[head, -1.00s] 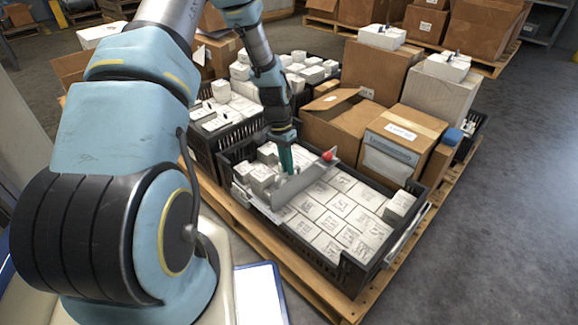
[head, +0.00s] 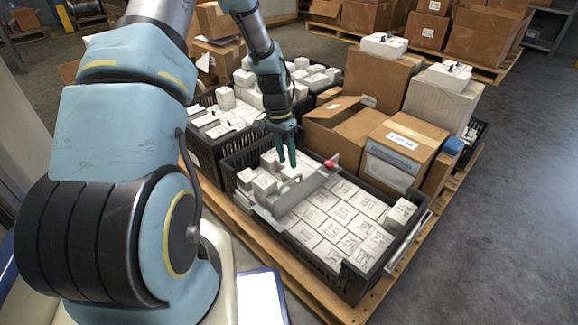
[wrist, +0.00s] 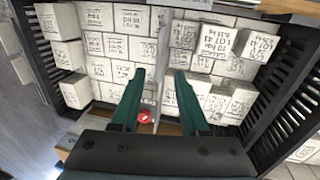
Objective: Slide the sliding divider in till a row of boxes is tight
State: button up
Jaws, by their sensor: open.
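The sliding divider (head: 304,193) is a grey metal plate standing across the black crate (head: 345,282), with a red knob (head: 330,164) at its far end. On its right, white boxes (head: 335,209) lie in close rows, and the nearest seem to be against the plate. On its left are several loosely placed white boxes (head: 264,185).
A second black crate of white boxes (head: 203,153) stands behind on the left. Cardboard boxes (head: 405,148) stand close along the crate's far right side. Everything rests on a wooden pallet (head: 302,277). Open floor (head: 500,230) lies to the right.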

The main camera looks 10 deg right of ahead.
jog(key=r, duration=0.3)
jog(key=r+p, duration=0.1)
jog(key=shift+w+a+r, duration=0.25)
jog(key=shift+w+r, duration=0.1)
jog(key=shift+w, duration=0.05)
jog(key=s+a+r+n+t+y, duration=0.1)
jog(key=s+a+r+n+t, duration=0.1)
jog(key=s+a+r+n, duration=0.55)
jog(key=s+a+r+n+t, duration=0.1)
jog(key=s+a+r+n, duration=0.3)
jog(key=a+r, duration=0.65)
notch_tip(320, 180, up, 30)
jog(key=s+a+m+p, duration=0.1)
jog(key=p, duration=3.1)
jog(key=shift+s+a+r, duration=0.2)
jog(key=shift+s+a, duration=0.05)
jog(key=shift+a, duration=0.15)
